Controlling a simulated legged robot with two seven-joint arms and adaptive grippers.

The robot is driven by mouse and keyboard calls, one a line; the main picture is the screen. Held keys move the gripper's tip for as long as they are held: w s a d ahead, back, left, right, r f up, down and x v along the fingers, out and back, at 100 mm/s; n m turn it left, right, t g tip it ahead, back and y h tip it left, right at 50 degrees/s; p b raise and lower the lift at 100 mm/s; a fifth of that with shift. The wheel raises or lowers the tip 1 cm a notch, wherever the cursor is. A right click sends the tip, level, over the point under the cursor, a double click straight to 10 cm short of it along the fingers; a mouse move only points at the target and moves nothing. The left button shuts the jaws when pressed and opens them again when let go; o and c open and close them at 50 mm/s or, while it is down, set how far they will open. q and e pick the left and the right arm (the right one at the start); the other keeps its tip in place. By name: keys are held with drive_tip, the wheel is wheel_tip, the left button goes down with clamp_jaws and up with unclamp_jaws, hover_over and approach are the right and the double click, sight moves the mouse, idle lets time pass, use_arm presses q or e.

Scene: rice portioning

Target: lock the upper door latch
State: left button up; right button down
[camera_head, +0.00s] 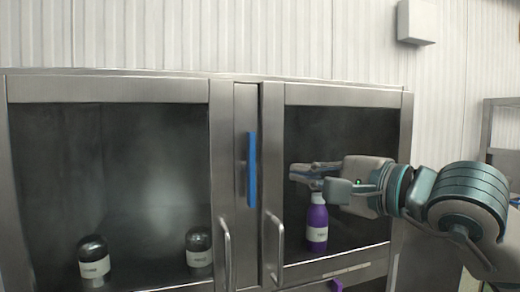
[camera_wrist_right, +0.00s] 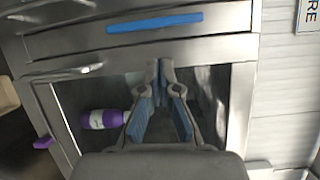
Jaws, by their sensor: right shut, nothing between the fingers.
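The blue upper door latch (camera_head: 252,170) is a long bar standing upright on the metal strip between the two cabinet doors. It also shows in the right wrist view (camera_wrist_right: 155,22), lying across the top of the picture. My right gripper (camera_head: 293,172) is shut and empty, in front of the right glass door, to the right of the latch and apart from it. In the right wrist view its fingertips (camera_wrist_right: 158,66) meet below the blue bar, with a gap between. My left gripper is in neither view.
The metal cabinet has a left door handle (camera_head: 226,255) and a right door handle (camera_head: 276,250). A purple bottle (camera_head: 317,222) and two dark bottles, left (camera_head: 94,262) and middle (camera_head: 199,252), stand behind the glass. A box (camera_head: 418,21) hangs on the wall.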

sight(267, 150)
drive_tip(key=s+d+r+t+h, duration=0.1)
drive_tip(key=d+r+t+h, duration=0.1)
drive_tip(key=d+r, duration=0.15)
drive_tip(key=shift+m, duration=0.3)
drive_tip(key=p+x, duration=0.1)
drive_tip(key=x, duration=0.4)
drive_tip(key=p+x, duration=0.2)
drive_tip(key=x, duration=0.3)
drive_tip(key=shift+f, duration=0.2)
drive_tip(key=a, duration=0.1)
drive_tip(key=s+a, duration=0.1)
drive_tip(key=a, duration=0.1)
drive_tip(key=shift+s+p, duration=0.15)
drive_tip(key=shift+p, duration=0.25)
drive_tip(key=shift+s+a, duration=0.15)
drive_tip(key=shift+a, duration=0.4)
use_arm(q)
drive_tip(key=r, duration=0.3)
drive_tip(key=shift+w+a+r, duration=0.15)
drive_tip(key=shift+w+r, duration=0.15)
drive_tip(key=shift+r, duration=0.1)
use_arm(e)
drive_tip(key=shift+a+f, duration=0.1)
